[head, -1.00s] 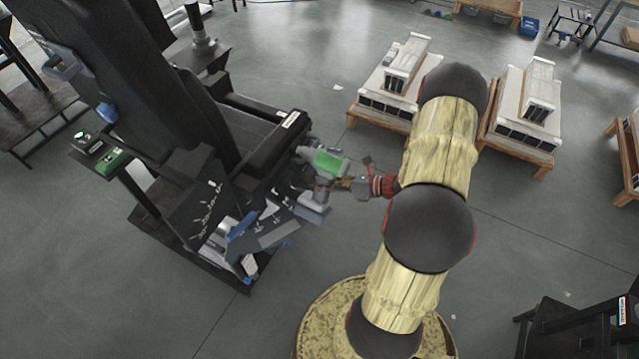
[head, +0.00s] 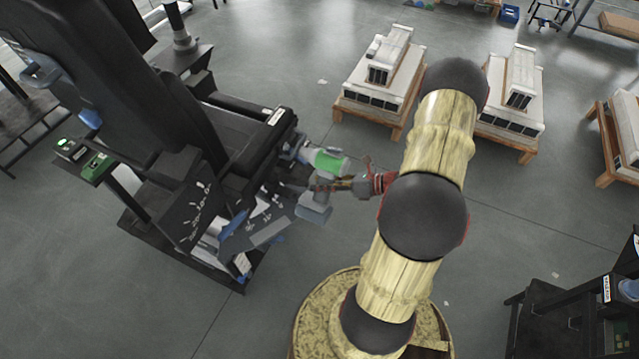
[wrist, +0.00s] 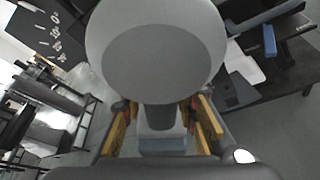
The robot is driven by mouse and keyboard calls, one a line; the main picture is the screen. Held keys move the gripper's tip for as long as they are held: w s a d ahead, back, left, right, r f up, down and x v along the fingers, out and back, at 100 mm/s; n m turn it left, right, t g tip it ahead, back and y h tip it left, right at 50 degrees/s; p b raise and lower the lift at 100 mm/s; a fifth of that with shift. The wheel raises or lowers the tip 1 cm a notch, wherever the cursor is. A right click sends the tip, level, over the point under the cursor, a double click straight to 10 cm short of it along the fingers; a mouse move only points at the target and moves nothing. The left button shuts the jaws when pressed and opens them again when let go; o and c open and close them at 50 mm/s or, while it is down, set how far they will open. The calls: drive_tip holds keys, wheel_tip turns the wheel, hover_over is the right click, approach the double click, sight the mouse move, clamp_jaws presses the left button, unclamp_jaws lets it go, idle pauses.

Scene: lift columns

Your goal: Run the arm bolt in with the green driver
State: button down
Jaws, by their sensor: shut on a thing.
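The green driver (head: 328,162) has a green band, a pale grey nose and a grey base block. In the head view my gripper (head: 325,184) is shut on its handle, just right of the front end of the chair's black armrest (head: 262,128). The nose points left toward the armrest's side; I cannot tell whether it touches. In the wrist view the driver's round grey back (wrist: 155,55) fills the middle, and its handle sits between my gripper's yellow-edged fingers (wrist: 163,125). The arm bolt cannot be made out; the driver and armrest may hide it.
The black chair (head: 120,75) stands at left beside a dark panel (head: 195,205) with white marks and a cluttered low shelf. A small stand (head: 85,160) carries green-lit boxes. Pallets with white units (head: 380,75) stand behind. A dark bench (head: 570,310) is at lower right. Open floor lies between.

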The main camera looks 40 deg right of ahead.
drive_tip(key=shift+s+d+r, duration=0.1)
drive_tip(key=shift+s+d+p, duration=0.25)
drive_tip(key=shift+s+d, duration=0.1)
drive_tip(key=shift+s, duration=0.55)
drive_tip(key=shift+s+d+p, duration=0.2)
drive_tip(key=shift+s+d, duration=0.15)
drive_tip(key=shift+s, duration=0.5)
